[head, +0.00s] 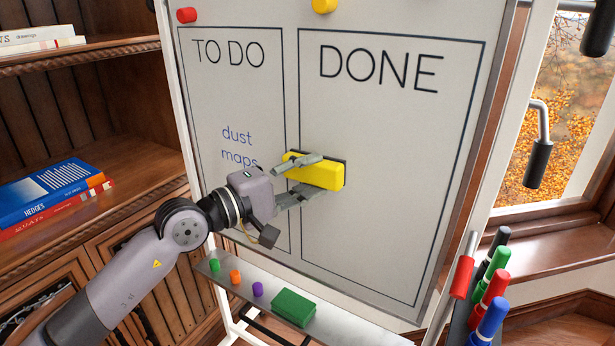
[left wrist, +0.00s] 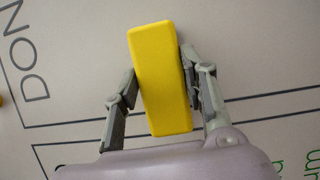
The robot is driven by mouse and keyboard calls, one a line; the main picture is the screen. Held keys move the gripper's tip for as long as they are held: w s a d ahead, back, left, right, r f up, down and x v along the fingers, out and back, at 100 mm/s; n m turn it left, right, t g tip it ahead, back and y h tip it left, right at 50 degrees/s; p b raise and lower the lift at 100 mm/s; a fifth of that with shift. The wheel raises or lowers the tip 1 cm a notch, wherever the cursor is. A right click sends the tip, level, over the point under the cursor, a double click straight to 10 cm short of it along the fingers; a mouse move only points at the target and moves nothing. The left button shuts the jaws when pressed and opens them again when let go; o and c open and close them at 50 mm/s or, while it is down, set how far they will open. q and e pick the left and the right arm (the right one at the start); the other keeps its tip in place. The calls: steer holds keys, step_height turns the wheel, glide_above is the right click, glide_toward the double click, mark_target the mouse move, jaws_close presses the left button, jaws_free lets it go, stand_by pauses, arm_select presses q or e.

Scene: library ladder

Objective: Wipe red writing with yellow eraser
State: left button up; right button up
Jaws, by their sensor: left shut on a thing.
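The yellow eraser (head: 322,172) is a rounded block with a dark backing, close to or against the whiteboard (head: 385,230) in the DONE column, near the divider line. I cannot tell if it touches the board. My left gripper (head: 300,180) is shut on it, with a finger on each side; the eraser also shows in the left wrist view (left wrist: 162,78) between the fingers (left wrist: 160,95). No red writing shows in either view. Blue writing "dust maps" (head: 238,147) is in the TO DO column. Green letters (left wrist: 282,165) show at the lower right of the wrist view.
A tray (head: 345,325) below the board holds small coloured pieces and a green block (head: 293,307). Several markers (head: 490,290) stand at the right. A bookshelf with books (head: 50,190) is at the left. A window (head: 560,100) is at the right.

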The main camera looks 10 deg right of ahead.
arm_select(q)
steer(key=shift+w+a, duration=0.1)
steer(key=shift+a, duration=0.05)
steer(key=shift+s+a+f, duration=0.1)
steer(key=shift+s+a, duration=0.2)
steer(key=shift+a, duration=0.05)
steer(key=shift+s+a, duration=1.6)
steer(key=shift+s, duration=0.2)
steer(key=shift+s+a, duration=1.05)
steer(key=shift+a, duration=0.05)
